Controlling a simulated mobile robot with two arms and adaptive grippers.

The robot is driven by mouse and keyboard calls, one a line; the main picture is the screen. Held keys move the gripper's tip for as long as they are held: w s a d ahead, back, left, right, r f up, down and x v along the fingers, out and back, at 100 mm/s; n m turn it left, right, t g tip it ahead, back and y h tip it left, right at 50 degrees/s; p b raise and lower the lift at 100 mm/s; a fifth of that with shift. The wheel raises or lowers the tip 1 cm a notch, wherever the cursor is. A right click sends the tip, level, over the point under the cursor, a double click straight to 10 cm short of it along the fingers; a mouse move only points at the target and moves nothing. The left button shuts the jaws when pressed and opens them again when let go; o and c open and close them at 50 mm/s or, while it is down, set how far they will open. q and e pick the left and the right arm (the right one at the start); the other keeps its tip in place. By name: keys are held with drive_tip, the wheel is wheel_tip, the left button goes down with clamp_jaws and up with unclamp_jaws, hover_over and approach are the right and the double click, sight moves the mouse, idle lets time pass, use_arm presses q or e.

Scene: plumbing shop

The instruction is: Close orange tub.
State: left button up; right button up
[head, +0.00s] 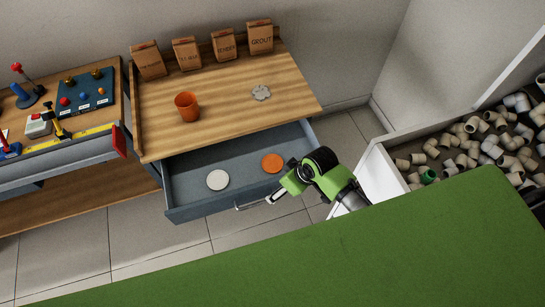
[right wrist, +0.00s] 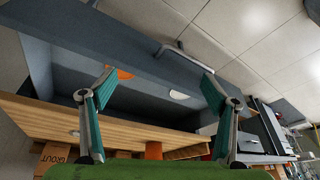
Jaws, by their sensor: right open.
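The orange tub (head: 187,109) stands upright and open-topped on the wooden counter; part of it shows at the bottom of the right wrist view (right wrist: 153,150). An orange disc-shaped lid (head: 272,163) lies flat in the open drawer, right of a white lid (head: 217,180). In the right wrist view the orange lid (right wrist: 125,74) is partly hidden by a finger, and the white lid (right wrist: 179,95) lies beyond the fingers. My right gripper (head: 283,191) is open and empty near the drawer's front right corner, close to the orange lid. My left gripper is not in view.
The grey-blue drawer (head: 237,161) is pulled out, with a bar handle on its front. Labelled paper bags (head: 186,54) line the counter's back. A grey clump (head: 261,92) lies on the counter. A bin of pipe fittings (head: 376,163) stands at right; tools lie at left.

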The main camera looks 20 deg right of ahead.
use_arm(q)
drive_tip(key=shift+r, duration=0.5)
use_arm(e)
drive_tip(key=w+d+n, duration=0.1)
drive_tip(key=w+d, duration=0.4)
drive_tip(key=w, duration=0.6)
drive_tip(key=shift+w, duration=0.4)
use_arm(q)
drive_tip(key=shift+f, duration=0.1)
use_arm(e)
drive_tip(key=b, duration=0.9)
hover_over(279, 166)
drive_tip(key=f, duration=0.7)
drive_tip(key=shift+s+d, duration=0.15)
drive_tip(key=shift+s, duration=0.1)
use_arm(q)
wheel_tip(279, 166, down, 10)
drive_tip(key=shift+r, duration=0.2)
use_arm(e)
drive_tip(key=shift+w+a+f, duration=0.2)
drive_tip(key=shift+w+f, duration=0.05)
drive_tip(key=shift+f, duration=0.15)
use_arm(q)
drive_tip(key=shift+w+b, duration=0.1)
drive_tip(key=shift+b, duration=0.25)
